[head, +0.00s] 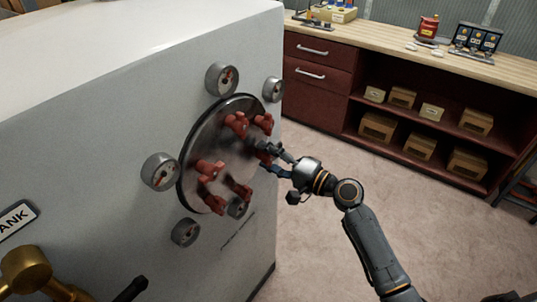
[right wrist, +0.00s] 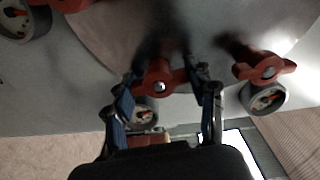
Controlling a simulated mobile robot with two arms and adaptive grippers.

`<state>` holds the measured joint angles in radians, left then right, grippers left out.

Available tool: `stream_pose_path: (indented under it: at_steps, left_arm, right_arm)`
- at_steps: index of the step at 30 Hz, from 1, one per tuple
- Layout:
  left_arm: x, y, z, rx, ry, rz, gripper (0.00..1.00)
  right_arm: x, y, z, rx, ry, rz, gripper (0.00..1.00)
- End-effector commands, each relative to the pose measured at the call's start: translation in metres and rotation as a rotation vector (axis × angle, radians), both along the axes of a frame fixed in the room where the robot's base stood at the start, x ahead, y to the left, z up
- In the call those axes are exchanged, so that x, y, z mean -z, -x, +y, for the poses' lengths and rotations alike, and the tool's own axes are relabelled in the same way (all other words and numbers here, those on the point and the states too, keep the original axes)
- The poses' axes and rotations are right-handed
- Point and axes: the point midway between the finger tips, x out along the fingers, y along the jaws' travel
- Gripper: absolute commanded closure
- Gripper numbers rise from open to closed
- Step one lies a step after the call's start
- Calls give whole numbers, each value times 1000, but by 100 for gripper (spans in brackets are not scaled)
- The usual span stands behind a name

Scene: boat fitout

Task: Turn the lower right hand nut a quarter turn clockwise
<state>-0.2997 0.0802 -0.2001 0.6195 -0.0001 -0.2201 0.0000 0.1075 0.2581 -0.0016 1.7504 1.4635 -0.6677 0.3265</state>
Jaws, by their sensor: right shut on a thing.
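A round metal plate (head: 222,150) on the side of the light tank carries several red wing nuts. My right gripper (head: 270,154) is at the right side of the plate, its fingers closed on a red nut there. In the right wrist view, this nut (right wrist: 160,86) sits between the two fingertips (right wrist: 163,78). The fingers partly hide it in the head view. Another red nut (right wrist: 262,68) is just right of the gripper in the wrist view. My left gripper is not in view.
Several round gauges (head: 160,172) surround the plate, one (right wrist: 145,112) close behind the held nut in the wrist view. A brass fitting (head: 27,272) is at the lower left. A workbench (head: 400,60) with shelved boxes stands behind. The floor between is clear.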

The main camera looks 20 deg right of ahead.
Motion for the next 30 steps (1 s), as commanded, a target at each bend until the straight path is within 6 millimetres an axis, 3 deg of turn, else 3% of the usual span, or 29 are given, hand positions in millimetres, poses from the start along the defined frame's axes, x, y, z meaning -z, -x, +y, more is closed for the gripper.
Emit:
stream_pose_path:
  at_steps: [22, 23, 24, 26, 30]
  left_arm:
    - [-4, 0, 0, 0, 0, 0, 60]
    - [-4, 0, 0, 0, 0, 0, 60]
    - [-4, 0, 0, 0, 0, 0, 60]
    - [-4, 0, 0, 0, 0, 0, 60]
    - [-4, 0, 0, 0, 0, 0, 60]
  right_arm:
    - [-1, -1, -1, 4, -72, 53, 76]
    - [-1, -1, -1, 4, -72, 53, 43]
    - [-1, -1, -1, 4, -72, 53, 34]
    - [-1, -1, -1, 4, -72, 53, 22]
    - [0, 0, -1, 2, -71, 54, 21]
